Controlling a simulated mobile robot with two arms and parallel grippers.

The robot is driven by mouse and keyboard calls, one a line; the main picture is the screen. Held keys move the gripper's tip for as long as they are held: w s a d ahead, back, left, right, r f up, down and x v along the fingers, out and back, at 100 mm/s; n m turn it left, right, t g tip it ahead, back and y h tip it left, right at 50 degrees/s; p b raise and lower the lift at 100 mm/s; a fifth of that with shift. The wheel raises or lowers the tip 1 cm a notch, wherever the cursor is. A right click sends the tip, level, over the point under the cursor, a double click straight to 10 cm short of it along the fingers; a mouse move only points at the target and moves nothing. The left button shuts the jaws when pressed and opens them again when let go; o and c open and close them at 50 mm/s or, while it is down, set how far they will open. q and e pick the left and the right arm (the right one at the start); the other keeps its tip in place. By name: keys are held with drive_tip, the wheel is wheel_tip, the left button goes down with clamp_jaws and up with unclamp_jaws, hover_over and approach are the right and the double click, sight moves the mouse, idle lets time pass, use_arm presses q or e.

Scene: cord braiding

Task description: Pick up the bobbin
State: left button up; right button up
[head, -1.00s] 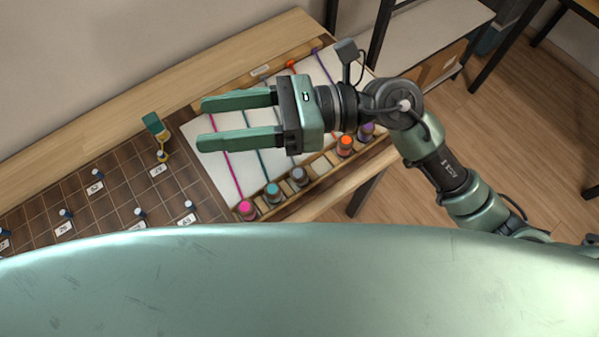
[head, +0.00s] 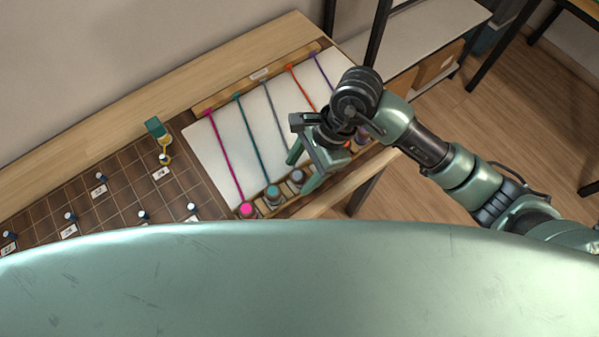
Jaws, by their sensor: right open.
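Several bobbins stand in a row in a wooden rack along the front edge of the white board (head: 210,140). They are a pink bobbin (head: 247,210), a teal bobbin (head: 272,194), a grey bobbin (head: 297,178), and an orange and a purple one at the right, mostly hidden behind my right arm. A coloured cord runs up the board from each to the back bar. My right gripper (head: 299,174) is open and points down toward the front left, its fingers around or just above the grey bobbin in the picture; I cannot tell the height gap. My left gripper is not in view.
A brown gridded board (head: 120,190) with numbered labels and several small pegs lies at the left. A green and yellow item (head: 157,130) stands on it. A shelf (head: 430,40) stands behind at the right. My own body covers the bottom of the view.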

drive_tip(key=shift+x, duration=1.1)
clamp_jaws()
